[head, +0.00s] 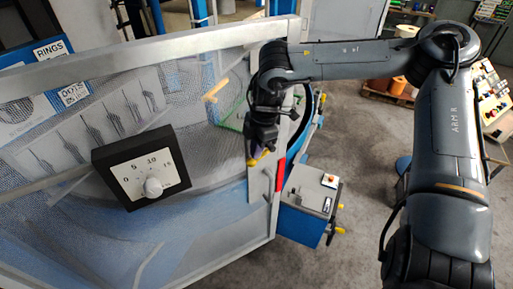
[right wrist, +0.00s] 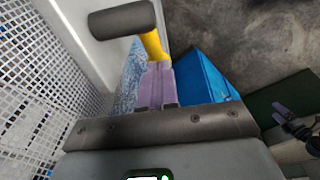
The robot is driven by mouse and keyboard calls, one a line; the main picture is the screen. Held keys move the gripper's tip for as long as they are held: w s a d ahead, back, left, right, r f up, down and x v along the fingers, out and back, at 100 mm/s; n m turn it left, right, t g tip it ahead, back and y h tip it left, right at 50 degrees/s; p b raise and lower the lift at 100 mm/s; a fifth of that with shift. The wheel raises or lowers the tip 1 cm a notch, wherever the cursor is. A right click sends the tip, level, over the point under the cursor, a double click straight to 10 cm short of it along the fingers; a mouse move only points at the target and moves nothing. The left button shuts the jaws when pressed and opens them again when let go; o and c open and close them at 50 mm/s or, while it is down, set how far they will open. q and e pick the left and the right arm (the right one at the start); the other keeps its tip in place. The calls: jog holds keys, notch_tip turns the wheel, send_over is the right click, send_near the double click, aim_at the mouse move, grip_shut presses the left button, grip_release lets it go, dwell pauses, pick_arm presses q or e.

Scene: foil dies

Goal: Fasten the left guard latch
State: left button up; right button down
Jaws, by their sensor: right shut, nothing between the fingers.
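The guard is a mesh panel in a grey metal frame (head: 170,45), filling the left of the head view. A yellow lever (head: 264,155) sits at its right-hand upright; it also shows in the right wrist view (right wrist: 154,44), with a dark cylindrical grip (right wrist: 120,20) at its end. I take this lever for the latch. My right gripper (head: 257,149) is at the lever, pointing down. Its purple fingers (right wrist: 157,70) are shut with nothing between them. Their tips are right by the yellow lever; I cannot tell whether they touch. My left gripper is not in view.
A red strip (head: 279,177) is on the upright below the lever. A black dial box (head: 122,160) with a white knob is at the mesh. A second yellow handle (head: 215,90) is higher left. A blue and grey cabinet (head: 305,205) stands right of the guard.

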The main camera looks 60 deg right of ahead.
aim_at(256, 161)
jog(key=shift+f, duration=0.15)
dwell(0.3)
jog(key=shift+a+f+b, duration=0.1)
jog(key=shift+f+b, duration=0.2)
jog(key=shift+b, duration=0.25)
jog(key=shift+w+f, duration=0.1)
jog(key=shift+f, duration=0.05)
jog(key=shift+a+f+b, duration=0.15)
jog(key=shift+f+b, duration=1.15)
jog(key=shift+b, duration=0.15)
jog(key=shift+d+f+b, duration=0.2)
jog(key=shift+f+b, duration=0.35)
jog(key=shift+f, duration=0.1)
jog(key=shift+s+d+f+b, duration=0.25)
jog(key=shift+d+f+b, duration=0.1)
jog(key=shift+f, duration=0.2)
jog(key=shift+a, duration=0.1)
